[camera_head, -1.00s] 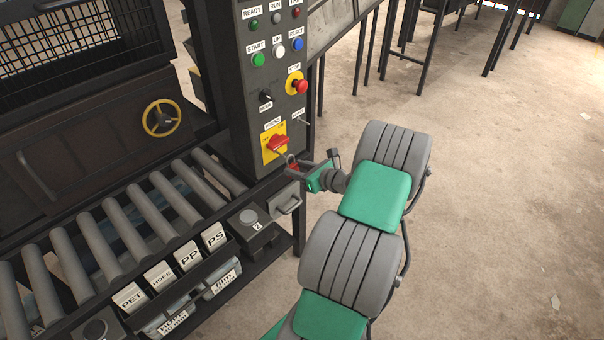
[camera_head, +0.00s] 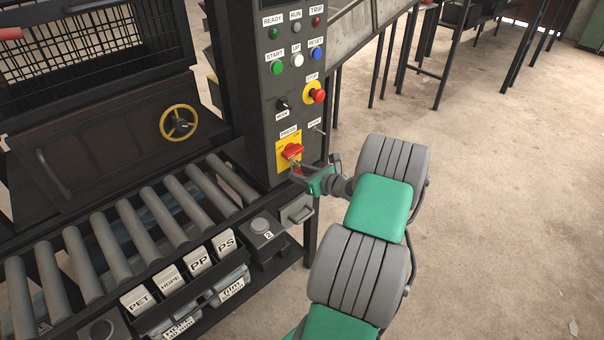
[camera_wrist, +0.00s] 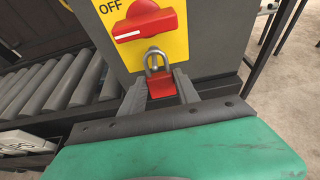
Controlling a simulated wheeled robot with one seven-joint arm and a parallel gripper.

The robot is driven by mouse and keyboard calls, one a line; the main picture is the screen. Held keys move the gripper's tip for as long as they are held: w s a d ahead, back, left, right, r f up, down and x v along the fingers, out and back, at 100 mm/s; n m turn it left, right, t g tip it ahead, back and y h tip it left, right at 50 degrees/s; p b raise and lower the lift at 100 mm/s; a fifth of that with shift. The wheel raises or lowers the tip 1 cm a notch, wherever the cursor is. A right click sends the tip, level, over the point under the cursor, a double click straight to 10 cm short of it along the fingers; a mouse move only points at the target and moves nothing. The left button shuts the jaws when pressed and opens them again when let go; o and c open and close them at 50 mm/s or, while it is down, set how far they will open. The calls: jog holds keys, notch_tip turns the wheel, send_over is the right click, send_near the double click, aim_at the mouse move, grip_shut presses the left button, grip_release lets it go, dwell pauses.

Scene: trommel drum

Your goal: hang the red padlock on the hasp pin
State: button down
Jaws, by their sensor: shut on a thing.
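The red padlock (camera_wrist: 162,88) is between the fingers of my gripper (camera_wrist: 160,92) in the wrist view, with its grey shackle upward. The shackle (camera_wrist: 157,60) overlaps the lower part of the yellow switch plate (camera_wrist: 176,45), just below the red rotary handle (camera_wrist: 143,20). The handle lies near OFF. In the head view my gripper (camera_head: 308,178) is at the panel's lower edge, below the red handle (camera_head: 292,151), and mostly hides the padlock.
The grey control panel (camera_head: 268,100) carries several buttons and a red stop button (camera_head: 318,96). A roller conveyor (camera_head: 120,232) runs at left, with labelled bins (camera_head: 168,278) in front. Open floor lies at right.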

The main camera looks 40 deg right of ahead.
dwell(0.3)
jog(key=c, duration=0.8)
grip_release()
